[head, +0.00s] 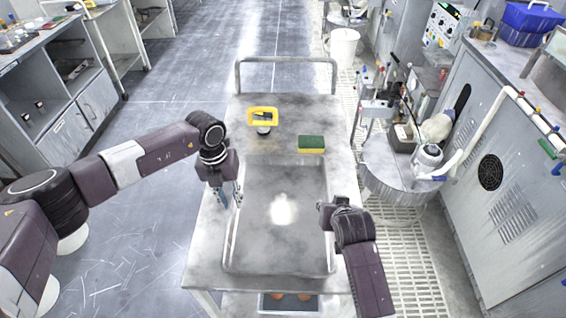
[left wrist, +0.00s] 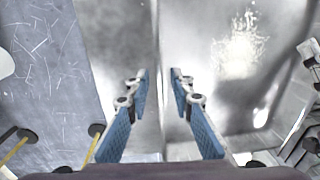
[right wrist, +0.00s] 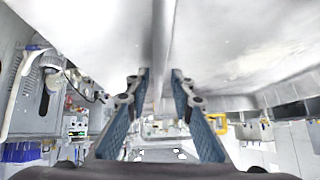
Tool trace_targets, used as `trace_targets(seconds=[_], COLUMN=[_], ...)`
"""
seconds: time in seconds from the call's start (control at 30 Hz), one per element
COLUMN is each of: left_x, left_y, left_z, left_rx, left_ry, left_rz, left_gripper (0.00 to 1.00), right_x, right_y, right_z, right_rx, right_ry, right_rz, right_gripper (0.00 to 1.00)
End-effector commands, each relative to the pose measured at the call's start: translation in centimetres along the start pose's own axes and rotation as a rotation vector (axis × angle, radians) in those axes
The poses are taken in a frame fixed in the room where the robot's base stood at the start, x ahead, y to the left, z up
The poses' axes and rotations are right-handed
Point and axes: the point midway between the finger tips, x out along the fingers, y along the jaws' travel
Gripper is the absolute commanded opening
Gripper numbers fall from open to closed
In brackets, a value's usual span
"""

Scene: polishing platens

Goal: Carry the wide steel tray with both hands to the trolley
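The wide steel tray (head: 283,262) lies flat on the top of a steel trolley (head: 341,175) in the head view. It is empty, with a bright glare on its floor. My left gripper (head: 229,196) points down at the tray's left wall, and that wall runs between its fingers in the left wrist view (left wrist: 159,75). These fingers stand apart, with small gaps beside the wall. My right gripper (head: 325,210) is at the tray's right wall. In the right wrist view (right wrist: 159,75) its fingers also stand apart, on either side of a rim.
The trolley's push handle (head: 285,60) rises at the far end. A round polishing station (head: 398,183) stands close on the right. Open floor (head: 150,220) lies left.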

Motion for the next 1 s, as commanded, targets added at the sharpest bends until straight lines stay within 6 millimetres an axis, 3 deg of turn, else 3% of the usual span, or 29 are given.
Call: trace_targets(seconds=[0.2,0.4,0.67,1.0], left_x=[-5.0,-8.0,-9.2,-9.2], left_y=[0.0,0.0,0.0,0.0], left_z=[0.1,0.0,0.0,0.0], left_rx=[0.001,0.000,0.000,0.000], left_ry=[-0.004,-0.001,0.000,0.000], left_rz=[0.000,0.000,0.000,0.000], left_gripper=[0.22,0.22,0.22,0.22], right_x=[0.0,0.0,-0.7,-6.0], right_y=[0.0,0.0,0.0,0.0], right_z=[0.0,0.0,0.0,0.0], right_rx=[0.000,0.000,0.000,0.001], right_ry=[0.000,0.000,0.001,0.002], right_rz=[0.000,0.000,-0.001,-0.001], right_gripper=[0.22,0.22,0.22,0.22])
